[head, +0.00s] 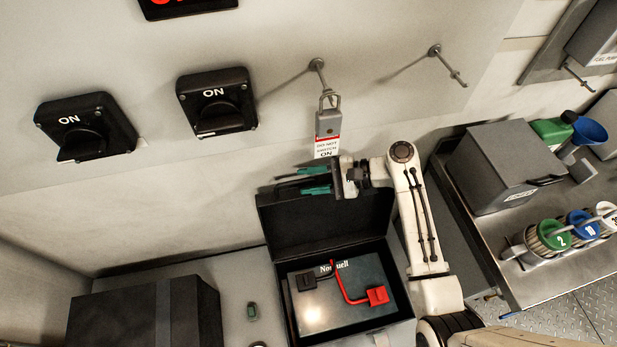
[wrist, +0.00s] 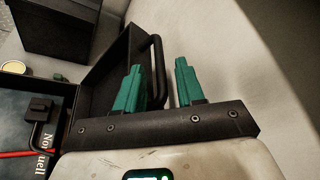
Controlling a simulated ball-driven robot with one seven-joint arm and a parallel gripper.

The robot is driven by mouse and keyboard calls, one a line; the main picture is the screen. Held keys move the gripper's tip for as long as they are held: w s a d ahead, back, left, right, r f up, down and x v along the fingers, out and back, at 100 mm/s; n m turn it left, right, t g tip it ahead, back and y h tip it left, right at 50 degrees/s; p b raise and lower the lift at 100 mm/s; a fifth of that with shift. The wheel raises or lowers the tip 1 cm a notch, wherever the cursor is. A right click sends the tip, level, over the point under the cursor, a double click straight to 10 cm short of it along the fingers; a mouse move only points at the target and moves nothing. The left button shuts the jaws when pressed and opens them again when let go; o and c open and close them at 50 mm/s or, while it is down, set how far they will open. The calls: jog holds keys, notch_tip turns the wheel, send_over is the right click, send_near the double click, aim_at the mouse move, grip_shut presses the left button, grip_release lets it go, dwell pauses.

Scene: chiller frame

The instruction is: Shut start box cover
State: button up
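The start box (head: 286,312) is a black box standing open at the bottom centre of the head view. Its black cover (head: 325,225) is raised upright at the back, toward the wall. The open cover also shows in the wrist view (wrist: 112,72), with a black bar handle (wrist: 158,72) on its edge. My gripper (head: 298,181) is at the cover's top edge, its green fingers pointing left. In the wrist view my gripper (wrist: 159,66) is open, with the handle appearing between the two fingers. Whether a finger touches the handle or cover, I cannot tell.
A battery (head: 325,305) with black and red clamps lies inside the box. A dark case (head: 140,312) stands to the left. A padlock with tag (head: 328,122) hangs on the wall above my gripper. A grey box (head: 500,165) stands on a bench at right.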

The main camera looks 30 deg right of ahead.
jog(key=shift+w+a+f, duration=0.1)
jog(key=shift+w+a, duration=0.1)
jog(key=shift+a, duration=0.1)
jog(key=shift+c, duration=0.2)
grip_shut()
dwell(0.3)
